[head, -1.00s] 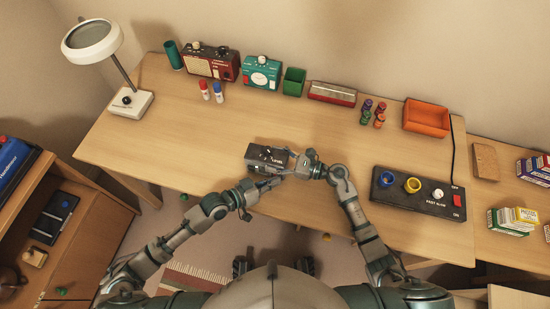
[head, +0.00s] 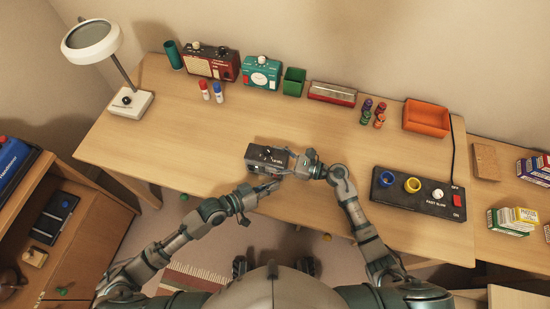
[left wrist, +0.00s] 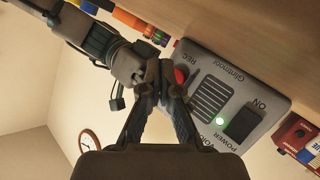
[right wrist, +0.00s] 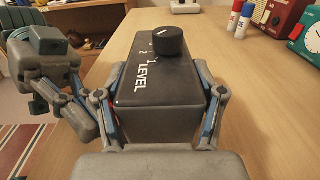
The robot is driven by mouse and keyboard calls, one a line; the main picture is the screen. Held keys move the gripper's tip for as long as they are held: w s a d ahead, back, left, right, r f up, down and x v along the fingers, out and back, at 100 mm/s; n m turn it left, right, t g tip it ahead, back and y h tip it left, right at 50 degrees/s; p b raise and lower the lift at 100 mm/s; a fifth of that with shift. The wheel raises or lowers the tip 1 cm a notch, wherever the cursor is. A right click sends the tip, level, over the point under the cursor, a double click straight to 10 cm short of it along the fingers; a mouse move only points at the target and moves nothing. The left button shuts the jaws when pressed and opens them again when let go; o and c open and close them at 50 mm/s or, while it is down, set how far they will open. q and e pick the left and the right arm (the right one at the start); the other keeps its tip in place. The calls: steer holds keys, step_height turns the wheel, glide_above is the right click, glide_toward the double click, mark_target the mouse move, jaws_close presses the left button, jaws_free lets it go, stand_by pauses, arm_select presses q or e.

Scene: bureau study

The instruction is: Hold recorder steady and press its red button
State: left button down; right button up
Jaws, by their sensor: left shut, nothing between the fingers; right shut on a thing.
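The recorder (head: 262,157) is a dark grey box near the desk's front edge. In the left wrist view its face shows a red button (left wrist: 181,76) marked REC, a speaker grille, a lit green POWER light (left wrist: 219,120) and an ON switch (left wrist: 243,125). My right gripper (head: 299,166) is shut on the recorder, one finger on each side; the right wrist view shows its LEVEL knob (right wrist: 171,40) on top. My left gripper (head: 277,184) is shut and empty in front of the face. Its tips (left wrist: 161,73) appear beside the red button; contact is unclear.
A black control box (head: 418,193) stands to the right. A lamp (head: 125,101) stands at left. The desk around the recorder is clear.

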arm_select(q)
steer(key=shift+s+a, duration=0.25)
steer(key=shift+s, duration=0.6)
steer(key=shift+s+a, duration=0.3)
steer(key=shift+s, duration=0.5)
steer(key=shift+s+a, duration=0.25)
steer(key=shift+s, duration=0.6)
arm_select(e)
steer(key=shift+f, duration=0.1)
steer(key=o, duration=1.6)
steer(key=shift+c, duration=0.2)
